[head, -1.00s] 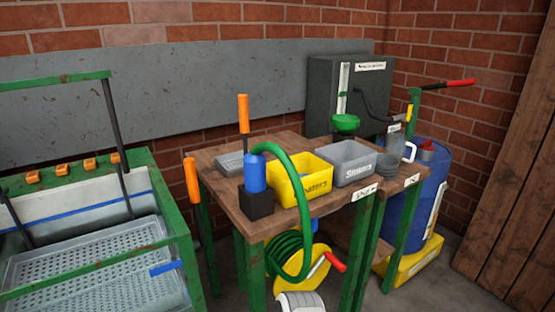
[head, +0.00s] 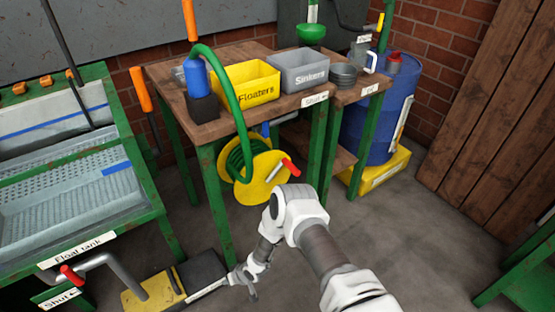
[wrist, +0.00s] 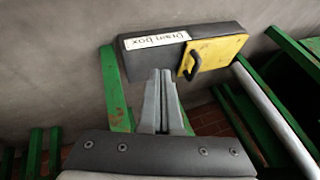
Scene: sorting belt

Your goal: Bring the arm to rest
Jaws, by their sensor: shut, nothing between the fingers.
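My arm (head: 322,252) reaches over the bare floor in the lower middle of the head view, bent at a white joint. I cannot tell how far the fingertips are from the box.
The green-framed float tank (head: 75,200) stands at the left. A wooden table (head: 225,118) holds a yellow Floaters bin (head: 245,85) and a grey Sinkers bin (head: 303,70). A hose reel (head: 258,172) and blue drum (head: 378,120) are below and beside it. The floor at right (head: 420,240) is clear.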

